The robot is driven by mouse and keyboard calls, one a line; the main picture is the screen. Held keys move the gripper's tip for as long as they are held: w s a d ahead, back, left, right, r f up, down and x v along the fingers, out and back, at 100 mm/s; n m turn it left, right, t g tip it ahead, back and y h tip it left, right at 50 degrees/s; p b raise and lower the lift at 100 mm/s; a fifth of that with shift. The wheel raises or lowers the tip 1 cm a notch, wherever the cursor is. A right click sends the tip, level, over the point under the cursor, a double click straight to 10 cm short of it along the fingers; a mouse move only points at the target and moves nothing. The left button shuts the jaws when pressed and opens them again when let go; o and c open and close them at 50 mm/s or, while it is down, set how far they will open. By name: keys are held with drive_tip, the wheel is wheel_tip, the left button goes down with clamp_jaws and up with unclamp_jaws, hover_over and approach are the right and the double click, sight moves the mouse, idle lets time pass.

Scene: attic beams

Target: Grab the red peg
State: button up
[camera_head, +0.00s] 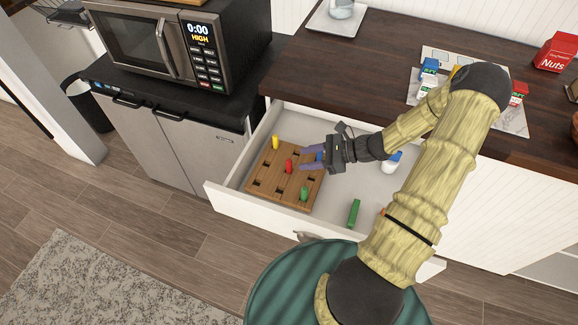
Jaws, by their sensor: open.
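The red peg (288,166) stands in the middle of a brown wooden pegboard (262,188) inside an open white drawer. A yellow peg (276,142) stands at the board's back left and a green peg (304,193) at its front right. A blue peg (319,156) shows partly behind my fingers at the board's right. My gripper (308,159) is open above the right part of the board. Its fingers point left toward the red peg, which is apart from them and not held.
The drawer's white front wall (250,216) and sides surround the board. A green block (353,213) and a white-and-blue bottle (392,163) lie right of the board. A dark wooden counter (320,65) stands behind, and a microwave (160,45) at left.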

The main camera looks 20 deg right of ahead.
sight(289, 168)
drive_tip(key=shift+x, duration=1.45)
drive_tip(key=shift+a, duration=0.1)
drive_tip(key=p+x, duration=0.1)
drive_tip(key=x, duration=0.4)
drive_tip(key=shift+f, duration=0.15)
clamp_jaws()
